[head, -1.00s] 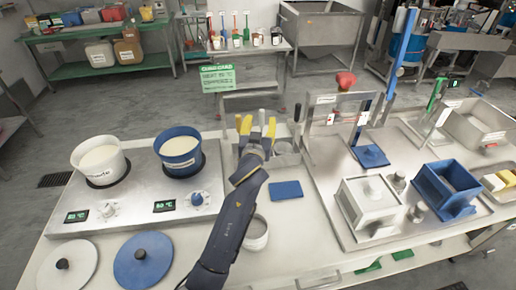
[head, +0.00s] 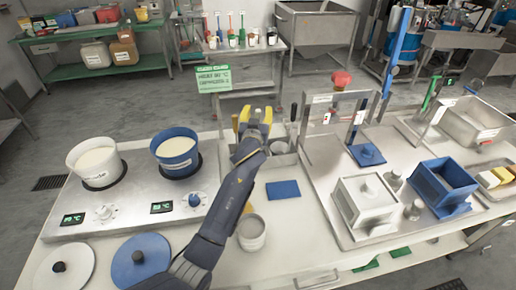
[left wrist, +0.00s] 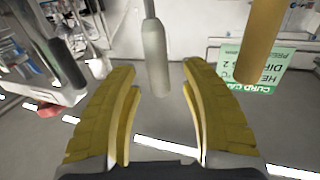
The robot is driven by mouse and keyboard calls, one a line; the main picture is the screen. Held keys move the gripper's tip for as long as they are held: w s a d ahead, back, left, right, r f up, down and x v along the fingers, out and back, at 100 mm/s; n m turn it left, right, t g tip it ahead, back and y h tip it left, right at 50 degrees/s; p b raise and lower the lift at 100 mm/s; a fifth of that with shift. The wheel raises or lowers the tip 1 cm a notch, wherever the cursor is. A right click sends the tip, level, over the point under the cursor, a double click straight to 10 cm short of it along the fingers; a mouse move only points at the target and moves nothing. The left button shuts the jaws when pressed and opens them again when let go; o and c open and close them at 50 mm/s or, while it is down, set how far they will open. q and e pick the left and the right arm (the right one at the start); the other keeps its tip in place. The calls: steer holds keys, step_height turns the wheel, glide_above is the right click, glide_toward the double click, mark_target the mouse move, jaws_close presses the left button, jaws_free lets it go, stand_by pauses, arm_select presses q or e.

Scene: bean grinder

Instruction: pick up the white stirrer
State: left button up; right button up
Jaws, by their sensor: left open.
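My left gripper (head: 255,116) is at the back edge of the table, beyond the hot plate, with its yellow fingers apart and nothing gripped. In the left wrist view the left gripper (left wrist: 160,115) is open. A pale grey-white handle (left wrist: 156,58), which looks like the white stirrer, hangs upright in the gap between the fingertips, not touching either one. A dark grey handle (left wrist: 62,62) is to its left and a brown-yellow handle (left wrist: 258,42) to its right. In the head view my gripper largely hides these handles. My right gripper is not in view.
A white pot (head: 95,163) and a blue pot (head: 176,153) stand on the hot plate to the left. A metal frame (head: 335,97) with a red knob stands to the right. A blue pad (head: 283,190) and a round container (head: 251,232) lie near my forearm.

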arm_select(q)
jaws_close()
stand_by(0.4)
steer(key=shift+r, duration=0.1)
